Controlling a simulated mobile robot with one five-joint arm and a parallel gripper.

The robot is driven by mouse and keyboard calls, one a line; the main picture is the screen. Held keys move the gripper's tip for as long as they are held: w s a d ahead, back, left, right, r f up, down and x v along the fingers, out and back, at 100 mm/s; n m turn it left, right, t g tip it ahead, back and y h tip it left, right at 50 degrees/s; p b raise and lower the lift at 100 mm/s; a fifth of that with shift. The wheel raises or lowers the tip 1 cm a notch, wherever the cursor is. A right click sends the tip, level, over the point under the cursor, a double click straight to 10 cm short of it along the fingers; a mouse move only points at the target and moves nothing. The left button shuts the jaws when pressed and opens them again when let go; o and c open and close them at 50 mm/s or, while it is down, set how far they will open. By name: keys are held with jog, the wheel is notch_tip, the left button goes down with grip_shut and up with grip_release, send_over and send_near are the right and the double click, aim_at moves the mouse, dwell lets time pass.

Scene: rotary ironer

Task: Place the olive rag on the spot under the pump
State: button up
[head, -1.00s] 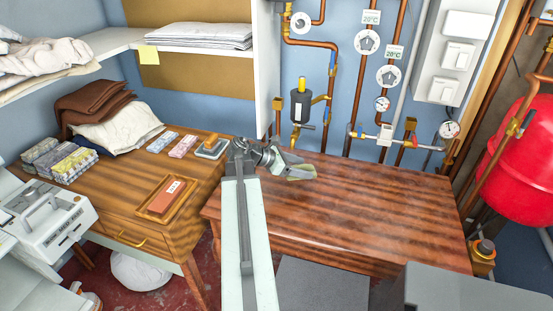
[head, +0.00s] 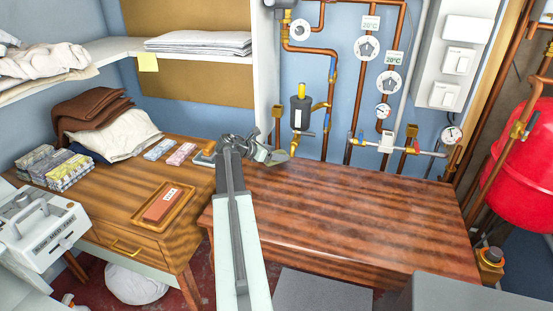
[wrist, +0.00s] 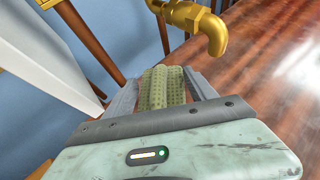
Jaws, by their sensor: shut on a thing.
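The olive rag (head: 279,159) is held at the end of my arm, over the back left part of the reddish wooden table. In the wrist view the rag (wrist: 163,88) shows as a dotted green strip between my two grey fingers. My gripper (head: 269,156) is shut on it. The pump (head: 301,112), a dark cylinder with a yellow top, is on the blue wall, just above and right of my gripper. A brass spout (wrist: 205,28) is close beyond the rag in the wrist view. No marked spot is visible under the pump; my gripper and rag may cover it.
The reddish table (head: 370,215) is bare to the right. Copper pipes and gauges (head: 388,80) line the wall. A white shelf side panel (head: 264,70) stands left of the pump. The left desk holds a brick-coloured block in a tray (head: 168,203) and folded cloths.

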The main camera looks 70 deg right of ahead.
jog(key=shift+w+d+f, duration=0.1)
jog(key=shift+w+d, duration=0.05)
jog(key=shift+d, duration=0.4)
jog(key=shift+w+d, duration=0.15)
jog(key=shift+d, duration=0.4)
notch_tip(320, 180, down, 4)
jog(key=b, duration=0.4)
jog(key=shift+r, duration=0.25)
jog(key=o, duration=1.4)
jog(key=shift+a+f, duration=0.1)
jog(key=shift+c, duration=0.2)
